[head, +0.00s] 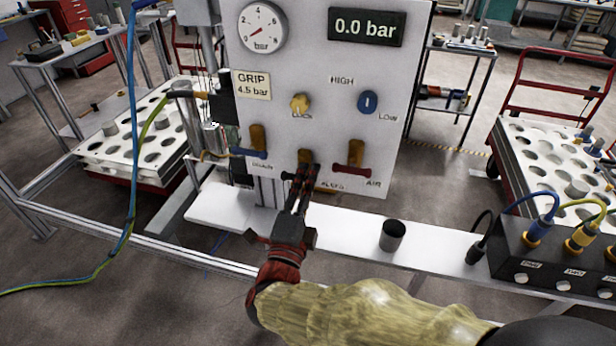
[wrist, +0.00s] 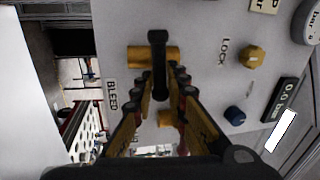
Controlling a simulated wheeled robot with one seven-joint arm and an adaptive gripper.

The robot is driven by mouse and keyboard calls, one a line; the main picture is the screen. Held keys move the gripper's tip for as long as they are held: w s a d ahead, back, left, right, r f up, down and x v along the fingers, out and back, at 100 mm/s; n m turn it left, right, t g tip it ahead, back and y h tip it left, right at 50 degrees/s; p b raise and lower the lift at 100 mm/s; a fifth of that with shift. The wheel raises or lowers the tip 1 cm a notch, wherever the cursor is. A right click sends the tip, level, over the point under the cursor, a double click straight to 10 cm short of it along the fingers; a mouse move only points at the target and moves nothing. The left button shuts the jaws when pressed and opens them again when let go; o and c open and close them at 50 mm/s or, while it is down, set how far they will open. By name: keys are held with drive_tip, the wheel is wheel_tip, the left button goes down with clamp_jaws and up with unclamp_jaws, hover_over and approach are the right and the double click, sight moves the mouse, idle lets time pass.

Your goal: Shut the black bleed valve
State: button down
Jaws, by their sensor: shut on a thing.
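The black bleed valve (wrist: 157,44) has a black lever on a brass-coloured body, above the BLEED label in the middle of the panel's lower row. In the wrist view the lever lies crosswise to the brass body (wrist: 136,57). My gripper (head: 302,172) reaches up to this valve from the front. In the wrist view my gripper (wrist: 164,80) has its fingers on both sides of the lever and is shut on it. In the head view the fingers hide most of the lever.
A blue-handled valve (head: 249,153) is close on the left and a red-handled valve (head: 354,168) on the right. The yellow knob (head: 300,103) and blue knob (head: 367,102) sit above. The display (head: 366,27) reads 0.0 bar. A black cup (head: 392,236) stands on the white ledge (head: 345,235).

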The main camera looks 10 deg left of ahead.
drive_tip(key=shift+f+m, duration=0.2)
drive_tip(key=shift+m, duration=0.4)
drive_tip(key=shift+h, duration=0.4)
drive_tip(key=c, duration=1.9)
unclamp_jaws()
drive_tip(key=v, duration=1.2)
